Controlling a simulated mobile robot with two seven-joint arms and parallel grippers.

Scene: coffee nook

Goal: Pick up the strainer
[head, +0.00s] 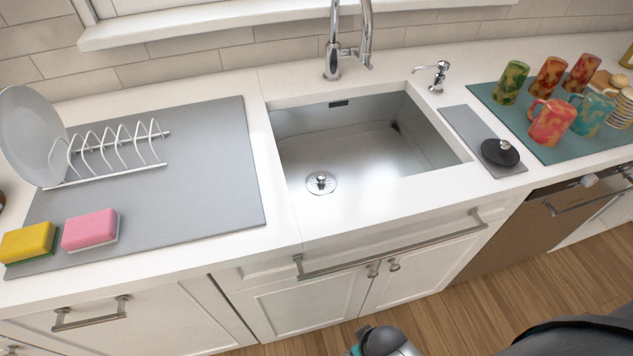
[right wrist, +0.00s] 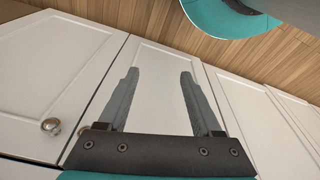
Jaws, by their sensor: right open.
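The strainer (head: 321,182) is a small round metal piece with a central knob. It sits in the near left part of the steel sink basin (head: 350,150), in the head view. My right gripper (right wrist: 158,76) shows in the right wrist view with its two fingers apart and nothing between them. It faces white cabinet doors (right wrist: 160,70), away from the strainer. The strainer does not show in the right wrist view. My left gripper is in neither view.
A faucet (head: 335,60) rises behind the sink. A black knobbed disc (head: 500,152) lies on a grey mat (head: 462,125) at right, near several cups on a teal mat (head: 483,97). A dish rack (head: 115,150), yellow sponge (head: 27,242) and pink sponge (head: 90,230) are at left.

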